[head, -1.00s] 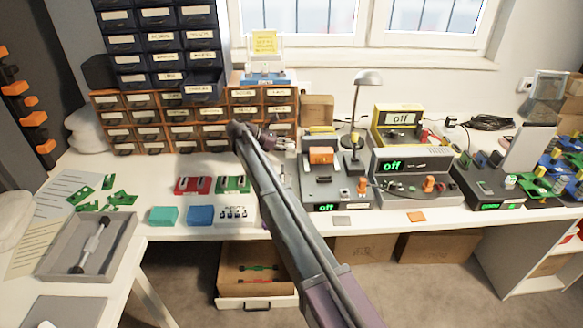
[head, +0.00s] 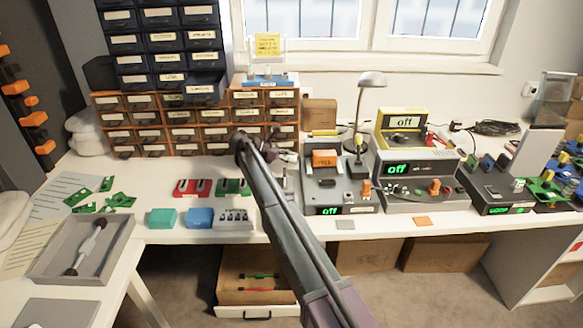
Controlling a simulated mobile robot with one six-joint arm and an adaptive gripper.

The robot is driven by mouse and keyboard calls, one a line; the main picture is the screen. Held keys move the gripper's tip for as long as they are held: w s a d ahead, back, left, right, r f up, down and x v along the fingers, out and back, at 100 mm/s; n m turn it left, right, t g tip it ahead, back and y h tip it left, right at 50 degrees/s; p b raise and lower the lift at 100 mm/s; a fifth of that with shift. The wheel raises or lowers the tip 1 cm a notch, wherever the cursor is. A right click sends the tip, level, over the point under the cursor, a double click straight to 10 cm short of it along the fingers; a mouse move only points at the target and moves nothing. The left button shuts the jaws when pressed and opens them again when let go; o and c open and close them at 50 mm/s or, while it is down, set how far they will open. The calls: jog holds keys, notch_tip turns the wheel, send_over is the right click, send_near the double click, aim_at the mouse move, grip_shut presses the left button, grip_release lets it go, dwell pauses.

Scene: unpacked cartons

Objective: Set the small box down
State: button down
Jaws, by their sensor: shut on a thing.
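My gripper (head: 284,155) is in front of the orange drawer cabinet, just above the back of the white bench, left of the grey device with the orange block. It is small and partly covered by my own arm. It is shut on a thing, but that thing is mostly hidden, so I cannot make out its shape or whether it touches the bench. I take it to be the small box. A cardboard box (head: 319,113) stands apart, behind the gripper against the wall.
A teal box (head: 161,218), a blue box (head: 199,217) and a white rack (head: 233,217) line the front edge. Red (head: 192,188) and green (head: 232,187) holders stand behind. A lamp (head: 371,80) and several devices fill the right. Below, a drawer (head: 257,311) is open.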

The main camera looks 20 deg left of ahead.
aim_at(292, 166)
jog(key=shift+f+b, duration=1.4)
jog(key=shift+f, duration=0.25)
jog(key=shift+f, duration=0.1)
jog(key=shift+c, duration=1.7)
grip_release()
jog(key=shift+r, duration=0.2)
jog(key=shift+s+a+r, duration=0.1)
jog(key=shift+a+r, duration=0.05)
jog(key=shift+a, duration=0.15)
jog(key=p+v, duration=0.4)
jog(key=v, duration=0.7)
jog(key=shift+s+a+p, duration=0.1)
jog(key=shift+s+p, duration=0.05)
jog(key=shift+p, duration=0.2)
